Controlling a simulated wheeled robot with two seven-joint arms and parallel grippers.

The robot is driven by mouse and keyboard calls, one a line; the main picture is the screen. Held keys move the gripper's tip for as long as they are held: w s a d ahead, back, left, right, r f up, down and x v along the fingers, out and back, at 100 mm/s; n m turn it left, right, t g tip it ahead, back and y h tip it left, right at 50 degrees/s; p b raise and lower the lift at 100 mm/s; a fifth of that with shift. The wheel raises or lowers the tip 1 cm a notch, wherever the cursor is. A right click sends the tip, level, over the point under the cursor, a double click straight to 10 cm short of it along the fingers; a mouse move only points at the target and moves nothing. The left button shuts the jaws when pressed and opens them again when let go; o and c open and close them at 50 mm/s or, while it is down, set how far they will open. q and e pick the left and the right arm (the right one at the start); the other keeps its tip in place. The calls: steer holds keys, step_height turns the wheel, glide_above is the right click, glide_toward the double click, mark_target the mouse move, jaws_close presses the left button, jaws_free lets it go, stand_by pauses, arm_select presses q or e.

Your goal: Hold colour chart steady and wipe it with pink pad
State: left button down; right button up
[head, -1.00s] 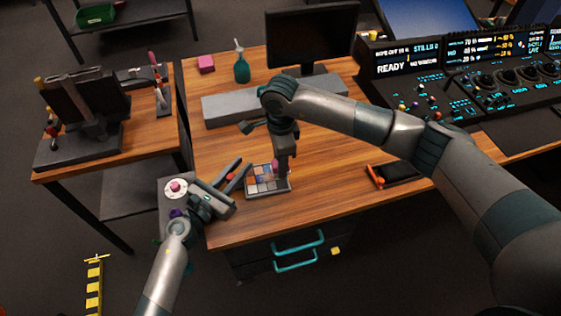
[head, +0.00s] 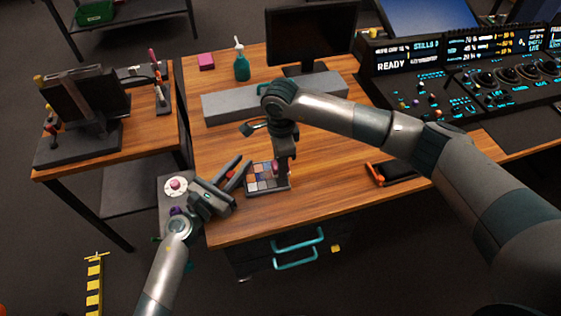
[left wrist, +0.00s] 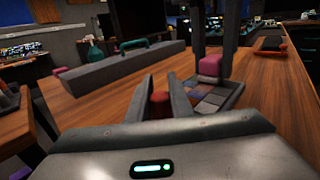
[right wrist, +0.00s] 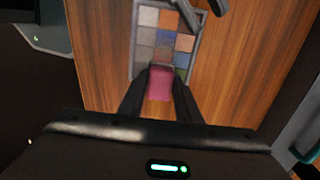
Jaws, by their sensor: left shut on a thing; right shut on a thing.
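The colour chart (head: 256,186), a grey-framed board of coloured squares, lies flat near the desk's front left; it also shows in the right wrist view (right wrist: 147,39). My right gripper (head: 281,172) points down over the chart's right part, shut on the pink pad (right wrist: 159,84). The pad also shows in the left wrist view (left wrist: 210,66), low at the chart; exact contact is unclear. My left gripper (head: 238,174) is at the chart's left side, shut on a small red piece (left wrist: 160,98). I cannot tell whether that piece is joined to the chart.
A long grey box (head: 225,107) with a teal handle lies behind the chart. A green spray bottle (head: 241,66), a pink block (head: 206,61) and a monitor (head: 310,35) stand farther back. A black item with an orange edge (head: 398,172) lies right. Bare wood surrounds the chart.

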steer(key=shift+f, duration=0.3)
steer(key=shift+a, duration=0.1)
steer(key=shift+s+a+r, duration=0.1)
steer(key=shift+s+a, duration=0.05)
steer(key=shift+a, duration=0.75)
steer(key=shift+s+a, duration=0.15)
steer(key=shift+a, duration=0.7)
